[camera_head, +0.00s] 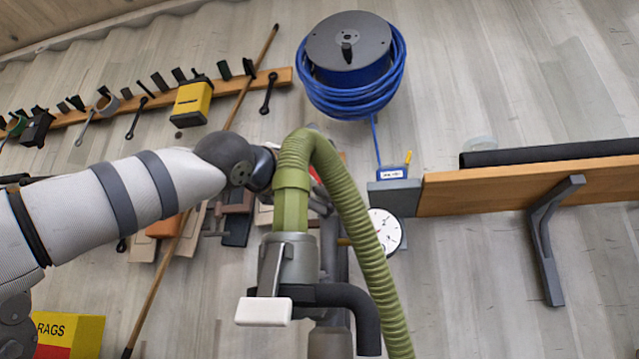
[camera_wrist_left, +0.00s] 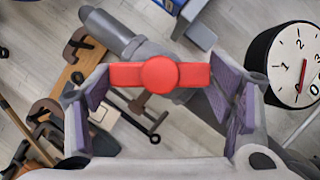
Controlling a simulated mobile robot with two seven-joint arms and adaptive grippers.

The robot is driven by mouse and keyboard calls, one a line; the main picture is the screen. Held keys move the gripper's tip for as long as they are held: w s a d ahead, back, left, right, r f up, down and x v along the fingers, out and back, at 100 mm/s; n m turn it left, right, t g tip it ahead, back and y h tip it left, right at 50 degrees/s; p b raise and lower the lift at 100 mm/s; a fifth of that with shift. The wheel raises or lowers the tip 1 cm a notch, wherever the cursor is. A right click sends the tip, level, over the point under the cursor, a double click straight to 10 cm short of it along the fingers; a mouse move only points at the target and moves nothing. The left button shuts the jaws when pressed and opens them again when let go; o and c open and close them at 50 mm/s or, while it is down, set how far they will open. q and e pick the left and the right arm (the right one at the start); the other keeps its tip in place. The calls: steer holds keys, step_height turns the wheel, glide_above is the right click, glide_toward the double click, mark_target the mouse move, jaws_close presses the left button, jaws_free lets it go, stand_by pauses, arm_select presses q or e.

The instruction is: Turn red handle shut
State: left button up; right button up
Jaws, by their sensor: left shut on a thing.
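The red handle (camera_wrist_left: 160,76) is a bar with a round hub, seen from above in the left wrist view. It sits on a grey pipe (camera_wrist_left: 190,98) and lies at a slant to the pipe's line. My left gripper (camera_wrist_left: 159,80) has one purple-padded finger at each end of the bar and is shut on it. In the head view only a small bit of red handle (camera_head: 316,175) shows behind the green hose; the left fingers are mostly hidden there. My right gripper is in neither view.
A green hose (camera_head: 345,195) loops in front of my left wrist to a grey fitting (camera_head: 290,262) with a white block (camera_head: 263,311). A round white gauge (camera_head: 386,231) is close on the right. A wooden shelf (camera_head: 470,190) and blue hose reel (camera_head: 350,92) are on the wall.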

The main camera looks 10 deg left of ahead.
arm_select(q)
steer(key=o, duration=1.2)
steer(key=shift+c, duration=0.2)
